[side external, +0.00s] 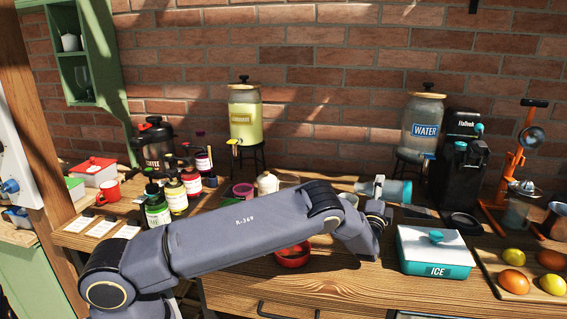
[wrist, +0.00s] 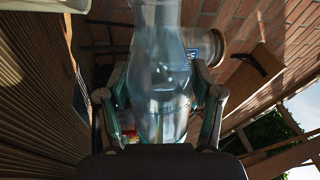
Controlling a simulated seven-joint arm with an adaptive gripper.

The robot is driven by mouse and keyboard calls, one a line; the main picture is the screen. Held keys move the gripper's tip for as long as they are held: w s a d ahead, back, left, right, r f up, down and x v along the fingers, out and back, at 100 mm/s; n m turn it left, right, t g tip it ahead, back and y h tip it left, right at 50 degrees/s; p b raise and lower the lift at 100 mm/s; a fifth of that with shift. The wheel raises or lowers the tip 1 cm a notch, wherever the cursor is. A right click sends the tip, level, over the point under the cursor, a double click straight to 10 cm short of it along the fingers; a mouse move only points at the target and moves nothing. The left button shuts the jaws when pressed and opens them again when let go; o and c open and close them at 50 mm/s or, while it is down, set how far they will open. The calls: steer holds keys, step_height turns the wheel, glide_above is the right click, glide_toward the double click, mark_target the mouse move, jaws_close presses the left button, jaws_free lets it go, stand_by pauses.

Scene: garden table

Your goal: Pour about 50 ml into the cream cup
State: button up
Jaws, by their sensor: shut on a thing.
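My gripper (wrist: 160,100) is shut on a clear glass carafe (wrist: 160,75), with one finger on each side of it. In the side view the carafe (side external: 388,189) lies about level above the counter, its long axis running left to right. I cannot tell how much liquid is in it. A cream vessel (side external: 267,183) stands left of the carafe, partly hidden behind my arm; I cannot tell for certain that it is the cream cup. A pale cream rim (wrist: 35,8) shows at the top left of the wrist view, mostly cut off. No stream of liquid can be made out.
The water dispenser (side external: 424,125) and a black machine (side external: 462,160) stand behind right. The ice box (side external: 434,250) is at right front, beside a board of fruit (side external: 490,262). A red bowl (side external: 293,256) sits below my arm. Several bottles (side external: 176,192) and the lemonade dispenser (side external: 245,112) are left.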

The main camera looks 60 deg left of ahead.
steer(key=shift+r, duration=0.1)
stand_by(0.3)
steer(key=m, duration=0.1)
steer(key=f+m+h, duration=0.1)
steer(key=m, duration=0.1)
steer(key=shift+w+d+f+t, duration=0.1)
steer(key=shift+d+f+t, duration=0.1)
steer(key=shift+t, duration=0.1)
steer(key=shift+d+r+m+h, duration=0.1)
steer(key=shift+r+m+h, duration=0.2)
steer(key=shift+m, duration=0.6)
steer(key=shift+w+d+f+m+t+h, duration=0.15)
steer(key=shift+f+m, duration=0.15)
steer(key=shift+m, duration=0.2)
steer(key=shift+w+d+f+m+t+h, duration=0.15)
steer(key=shift+f+m, duration=0.15)
steer(key=shift+m, duration=0.2)
steer(key=shift+s, duration=0.1)
